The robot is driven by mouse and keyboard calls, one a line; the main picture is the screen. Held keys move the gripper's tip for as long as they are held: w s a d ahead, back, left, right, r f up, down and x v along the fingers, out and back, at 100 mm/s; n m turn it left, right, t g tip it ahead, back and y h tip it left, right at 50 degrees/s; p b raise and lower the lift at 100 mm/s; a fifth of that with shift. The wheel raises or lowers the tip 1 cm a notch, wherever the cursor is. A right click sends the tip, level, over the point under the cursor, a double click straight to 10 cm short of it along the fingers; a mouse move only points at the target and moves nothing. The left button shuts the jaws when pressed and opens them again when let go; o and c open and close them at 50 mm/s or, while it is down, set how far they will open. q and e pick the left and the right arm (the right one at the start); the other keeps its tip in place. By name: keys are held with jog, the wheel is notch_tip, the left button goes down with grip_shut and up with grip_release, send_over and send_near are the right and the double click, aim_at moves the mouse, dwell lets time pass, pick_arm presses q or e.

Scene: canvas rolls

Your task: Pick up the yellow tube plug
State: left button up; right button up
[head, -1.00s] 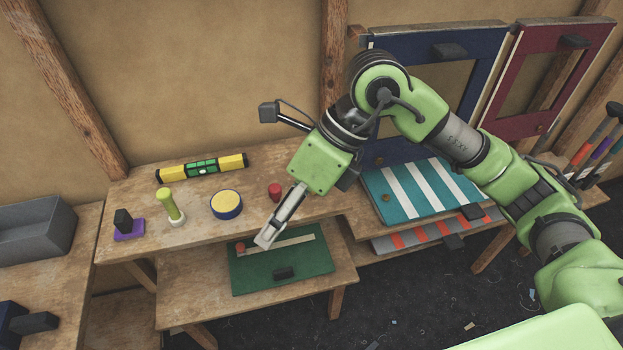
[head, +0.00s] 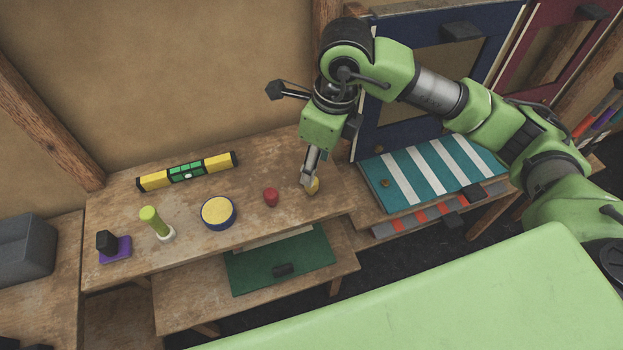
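A small yellow plug (head: 315,186), which looks like the yellow tube plug, stands on the wooden bench near its right end. My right gripper (head: 307,183) points down at the plug from above, with its fingertips at the plug's left side and partly covering it. I cannot tell whether the fingers close on it or only stand beside it. A similar red plug (head: 271,197) stands on the bench to the left, apart from the gripper. My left gripper is not in view.
A green board (head: 300,265) lies on the lower shelf. Teal striped canvas (head: 425,180) lies to the right.

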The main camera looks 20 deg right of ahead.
jog(key=shift+w+f, duration=0.15)
jog(key=shift+f, duration=0.5)
jog(key=shift+w+a+f, duration=0.1)
jog(key=shift+w+f, duration=0.05)
jog(key=shift+f, duration=0.15)
notch_tip(320, 180, down, 2)
jog(key=shift+a+p, duration=0.1)
jog(key=shift+p, duration=1.05)
notch_tip(320, 180, down, 2)
jog(key=shift+a+f+p, duration=0.1)
jog(key=shift+f+p, duration=0.1)
jog(key=shift+p, duration=0.3)
jog(key=shift+f, duration=0.55)
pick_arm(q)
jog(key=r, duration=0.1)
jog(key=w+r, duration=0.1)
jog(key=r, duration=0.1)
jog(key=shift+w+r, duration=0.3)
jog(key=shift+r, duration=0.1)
pick_arm(e)
jog(key=c, duration=0.9)
